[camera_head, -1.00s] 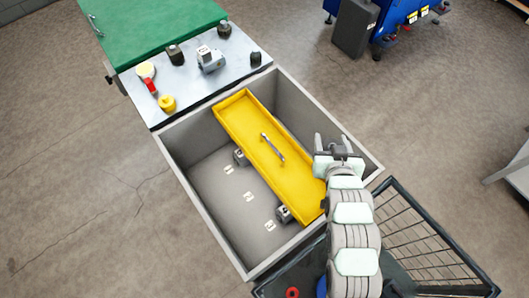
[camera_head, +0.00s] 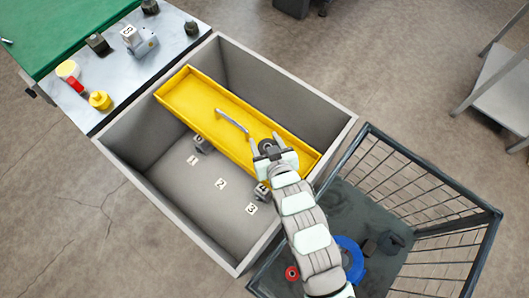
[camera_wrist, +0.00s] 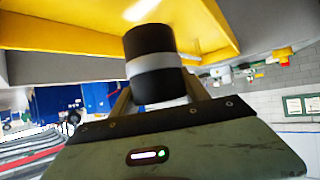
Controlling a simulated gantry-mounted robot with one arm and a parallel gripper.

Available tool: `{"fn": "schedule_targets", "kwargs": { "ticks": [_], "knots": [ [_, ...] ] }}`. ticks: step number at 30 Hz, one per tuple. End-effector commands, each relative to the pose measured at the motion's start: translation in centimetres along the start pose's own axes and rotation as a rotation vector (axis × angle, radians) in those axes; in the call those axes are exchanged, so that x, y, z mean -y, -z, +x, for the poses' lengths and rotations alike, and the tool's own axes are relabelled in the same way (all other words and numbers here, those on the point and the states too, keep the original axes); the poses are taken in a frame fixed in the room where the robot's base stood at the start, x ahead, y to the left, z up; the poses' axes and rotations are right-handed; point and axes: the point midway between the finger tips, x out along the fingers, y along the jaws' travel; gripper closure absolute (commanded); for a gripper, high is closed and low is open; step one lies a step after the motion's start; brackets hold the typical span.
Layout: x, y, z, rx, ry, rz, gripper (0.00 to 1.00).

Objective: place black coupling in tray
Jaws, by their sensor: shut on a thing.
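The black coupling (camera_head: 266,146) is a short dark cylinder held between the fingers of my gripper (camera_head: 267,147). In the wrist view the coupling (camera_wrist: 158,86) shows a grey band around its middle, and my gripper is shut on it. My gripper is over the right part of the yellow tray (camera_head: 188,93). The tray is long and shallow, with a silver handle (camera_head: 231,121), and sits inside a grey open box (camera_head: 228,262). The tray's yellow surface (camera_wrist: 60,18) also shows at the top of the wrist view. The gap between coupling and tray cannot be judged.
Grey parts (camera_head: 262,191) stand beside the tray on the box floor, near numbered labels. A marble-topped surface (camera_head: 165,60) at the upper left holds several dark, grey, red and yellow items. A wire basket (camera_head: 440,220) with a blue ring (camera_head: 350,258) is at the right.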

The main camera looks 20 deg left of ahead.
Motion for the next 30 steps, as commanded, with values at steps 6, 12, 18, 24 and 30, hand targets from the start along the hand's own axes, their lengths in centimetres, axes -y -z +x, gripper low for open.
{"fn": "schedule_targets", "kwargs": {
  "ticks": [6,12,18,24,30],
  "knots": [
    [0.0,-2.3,1.4,-0.002,-0.001,-0.002,1.00],
    [0.1,-4.0,2.3,-0.002,0.002,-0.002,1.00],
    [0.0,-5.9,3.3,0.000,-0.001,-0.001,1.00],
    [0.0,-5.7,3.2,-0.002,-0.001,-0.002,1.00],
    [0.0,-5.9,3.3,-0.002,-0.001,-0.002,0.40]
  ]
}}
